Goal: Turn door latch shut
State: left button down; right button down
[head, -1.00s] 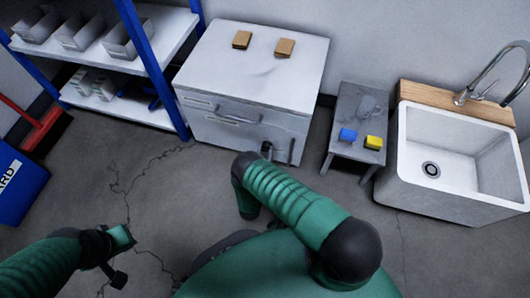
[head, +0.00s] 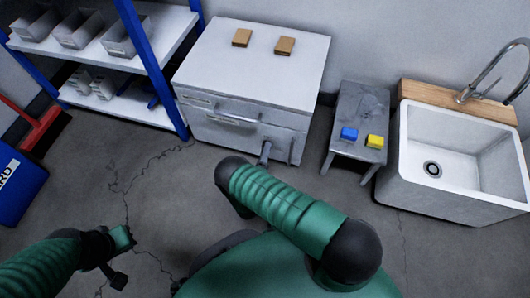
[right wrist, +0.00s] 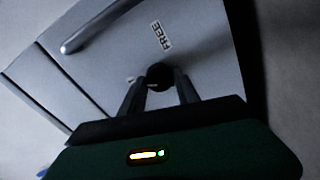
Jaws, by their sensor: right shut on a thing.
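A pale grey cabinet (head: 250,65) stands at the back in the head view, with a door on its lower front. In the right wrist view the door face (right wrist: 195,60) fills much of the picture, tilted, with a dark round latch knob (right wrist: 159,74) on it. A label reading FREE (right wrist: 161,36) is beside the knob. My right gripper (right wrist: 160,88) is shut on the knob, one finger at each side. In the head view my right gripper (head: 265,152) is small at the lower cabinet front. My left gripper (head: 120,255) is low at the left, its jaws unclear.
A bar handle (right wrist: 98,26) is fixed to the door. Two tan blocks (head: 263,42) lie on the cabinet top. A grey stool (head: 362,104) with a blue and a yellow block and a sink (head: 410,165) stand right. A blue-framed shelf (head: 150,50) stands left. Floor between is clear.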

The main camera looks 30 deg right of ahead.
pick_arm(q)
jog(key=shift+b+x, duration=0.7)
jog(key=shift+x, duration=0.15)
pick_arm(e)
jog(key=n, duration=0.4)
jog(key=shift+w+a+f+n, duration=0.1)
jog(key=shift+a+n, duration=0.05)
jog(key=shift+n, duration=0.25)
pick_arm(q)
jog(key=shift+s, duration=0.25)
pick_arm(e)
jog(key=shift+n, duration=0.3)
jog(key=c, duration=0.9)
grip_release()
